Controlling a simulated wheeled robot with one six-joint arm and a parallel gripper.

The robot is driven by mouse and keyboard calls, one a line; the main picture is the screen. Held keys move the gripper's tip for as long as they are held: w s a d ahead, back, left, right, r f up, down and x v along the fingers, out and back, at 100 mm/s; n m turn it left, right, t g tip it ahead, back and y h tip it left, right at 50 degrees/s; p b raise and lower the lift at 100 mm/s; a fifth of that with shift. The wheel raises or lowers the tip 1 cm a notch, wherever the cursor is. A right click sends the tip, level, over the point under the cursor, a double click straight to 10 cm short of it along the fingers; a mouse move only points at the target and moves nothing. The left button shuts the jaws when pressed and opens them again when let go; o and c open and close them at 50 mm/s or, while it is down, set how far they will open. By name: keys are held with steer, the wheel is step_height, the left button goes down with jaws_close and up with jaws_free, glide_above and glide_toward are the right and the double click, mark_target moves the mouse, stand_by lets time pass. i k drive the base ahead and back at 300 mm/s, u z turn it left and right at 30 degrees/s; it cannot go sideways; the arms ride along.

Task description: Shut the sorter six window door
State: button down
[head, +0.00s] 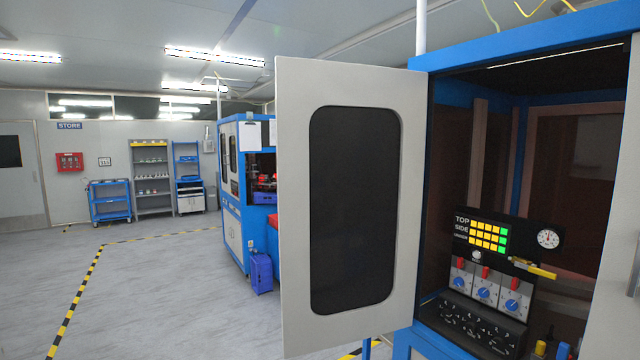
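The window door (288,205) is a light grey panel with a dark, rounded window (354,210). It stands swung open to the left of the blue-framed sorter cabinet (530,40), hinged along the cabinet's left front edge. The cabinet's inside is exposed on the right. No handle can be made out on the door. My gripper is not in the head view.
Inside the cabinet are a panel of yellow and green lights (488,236), a gauge (548,238) and blue knobs (483,294). Another blue machine (232,210) stands behind the door. Open grey floor (160,290) with striped tape lies to the left.

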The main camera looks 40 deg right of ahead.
mark_target(351, 138)
steer(key=i, duration=2.6)
steer(key=z, duration=2.55)
steer(key=k, duration=0.3)
steer(key=u, duration=0.45)
steer(key=i, duration=0.4)
steer(key=z, duration=0.1)
